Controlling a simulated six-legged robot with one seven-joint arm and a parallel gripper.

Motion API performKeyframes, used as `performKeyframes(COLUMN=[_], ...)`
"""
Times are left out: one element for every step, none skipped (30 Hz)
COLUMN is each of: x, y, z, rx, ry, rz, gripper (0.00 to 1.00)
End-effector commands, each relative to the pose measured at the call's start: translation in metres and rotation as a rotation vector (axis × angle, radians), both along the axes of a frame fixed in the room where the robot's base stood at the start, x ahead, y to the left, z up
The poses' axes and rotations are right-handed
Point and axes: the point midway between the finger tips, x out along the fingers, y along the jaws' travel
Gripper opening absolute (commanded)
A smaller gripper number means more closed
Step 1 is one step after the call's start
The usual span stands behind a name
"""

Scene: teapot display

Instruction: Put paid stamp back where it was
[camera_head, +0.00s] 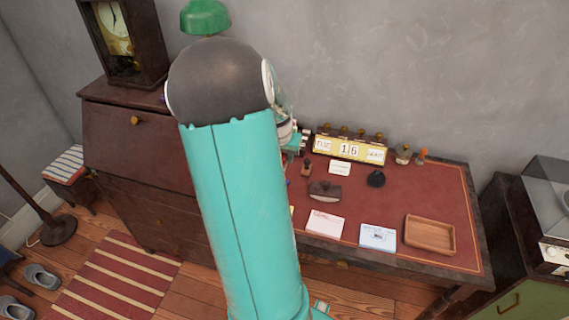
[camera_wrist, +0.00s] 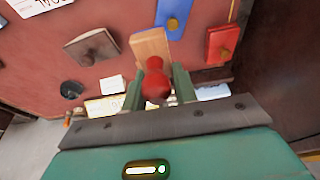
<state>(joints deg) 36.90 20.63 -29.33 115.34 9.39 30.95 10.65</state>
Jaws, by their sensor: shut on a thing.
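In the wrist view my gripper (camera_wrist: 158,80) is shut on a stamp with a round red knob and a pale wooden block (camera_wrist: 150,45). No lettering shows on it, so I cannot tell whether it is the paid stamp. Beside it on the red desk top are a blue stamp (camera_wrist: 173,15) and a red stamp (camera_wrist: 222,43). I cannot tell whether the held stamp touches the desk. In the head view my gripper (camera_head: 296,139) shows only partly behind my arm, near the left end of the yellow calendar (camera_head: 350,149).
The desk (camera_head: 440,190) carries a rocker blotter (camera_head: 325,191), a black inkwell (camera_head: 376,179), a pink card (camera_head: 325,223), a blue-and-white card (camera_head: 378,236) and an empty wooden tray (camera_head: 430,234). A dark cabinet with a clock (camera_head: 115,25) stands at the left.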

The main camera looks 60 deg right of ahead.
Motion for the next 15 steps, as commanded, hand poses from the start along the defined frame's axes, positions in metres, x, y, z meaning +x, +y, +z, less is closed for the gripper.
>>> performKeyframes(x=[0.003, 0.004, 0.008, 0.010, 0.013, 0.016, 0.018, 0.021, 0.025, 0.027, 0.029, 0.033, 0.034, 0.035, 0.038], y=[-0.008, -0.014, -0.021, -0.027, -0.034, -0.042, -0.048, -0.054, -0.062, -0.068, -0.074, -0.081, -0.084, -0.088, -0.094], z=[-0.005, -0.007, -0.012, -0.014, -0.017, -0.022, -0.024, -0.027, -0.031, -0.034, -0.037, -0.042, -0.049, -0.055, -0.062], rx=[0.001, 0.001, 0.001, 0.001, 0.001, 0.001, 0.000, 0.000, 0.000, 0.000, 0.000, 0.002, 0.002, 0.003, 0.002], ry=[0.002, 0.002, 0.003, 0.002, 0.002, 0.003, 0.002, 0.001, 0.002, 0.002, 0.002, 0.002, 0.002, 0.003, 0.002], rz=[-0.001, -0.002, -0.001, -0.001, -0.001, 0.000, -0.001, 0.000, 0.002, 0.001, 0.001, 0.003, 0.003, 0.002, 0.003], gripper=[0.08, 0.08, 0.08, 0.08, 0.08, 0.08, 0.08, 0.08, 0.08, 0.08, 0.08, 0.08, 0.08, 0.08, 0.08])
